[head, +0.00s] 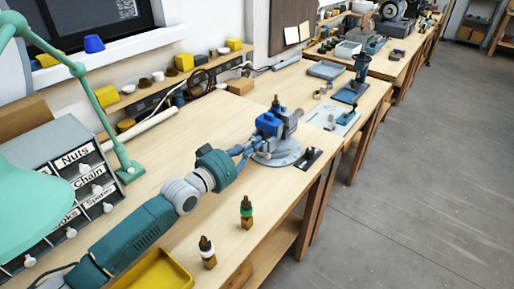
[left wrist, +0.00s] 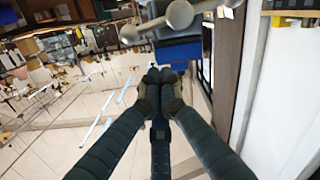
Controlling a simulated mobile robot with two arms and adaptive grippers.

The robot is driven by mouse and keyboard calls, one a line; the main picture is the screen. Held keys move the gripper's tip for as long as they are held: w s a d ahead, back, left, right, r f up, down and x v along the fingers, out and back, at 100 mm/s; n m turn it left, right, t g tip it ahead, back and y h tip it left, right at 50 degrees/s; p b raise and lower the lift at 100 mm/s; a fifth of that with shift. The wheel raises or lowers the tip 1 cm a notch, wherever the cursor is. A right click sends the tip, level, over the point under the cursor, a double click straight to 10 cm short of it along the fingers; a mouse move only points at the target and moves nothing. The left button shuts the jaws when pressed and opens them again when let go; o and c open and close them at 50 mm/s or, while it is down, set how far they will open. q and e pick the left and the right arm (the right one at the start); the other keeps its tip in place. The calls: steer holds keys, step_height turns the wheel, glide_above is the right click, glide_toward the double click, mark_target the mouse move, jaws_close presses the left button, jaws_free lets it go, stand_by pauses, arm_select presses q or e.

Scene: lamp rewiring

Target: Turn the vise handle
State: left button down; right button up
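The blue vise (head: 268,124) stands on a round grey base on the workbench. In the left wrist view, its metal handle (left wrist: 180,14), a bar with round knobs, crosses the top of the picture in front of a blue vise part (left wrist: 178,50). My left gripper (head: 252,152) reaches in from the left, beside the vise's near side. In the left wrist view the two fingertips (left wrist: 160,77) are together, with nothing visible between them. The handle lies beyond the tips, and I see no clear contact. My right gripper is not in view.
Two small bottle-like pieces (head: 246,211) (head: 207,252) and a yellow tray (head: 155,272) are near the bench's front. A green lamp (head: 80,70) and labelled drawers (head: 75,180) stand at left. The bench (head: 175,140) is clear behind my arm.

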mark_target(265, 157)
arm_select(q)
steer(key=f, duration=0.1)
steer(key=d+f, duration=0.1)
steer(key=shift+s+f, duration=0.15)
steer(key=shift+f, duration=0.15)
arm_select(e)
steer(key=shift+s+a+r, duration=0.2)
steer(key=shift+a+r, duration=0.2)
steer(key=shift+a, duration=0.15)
arm_select(q)
steer(key=shift+s+d+f+m, duration=0.1)
steer(key=shift+s+f+m, duration=0.1)
steer(key=shift+m, duration=0.2)
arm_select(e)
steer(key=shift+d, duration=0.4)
arm_select(q)
steer(key=shift+d+f+m, duration=0.1)
steer(key=shift+f+m, duration=0.1)
steer(key=shift+m, duration=0.3)
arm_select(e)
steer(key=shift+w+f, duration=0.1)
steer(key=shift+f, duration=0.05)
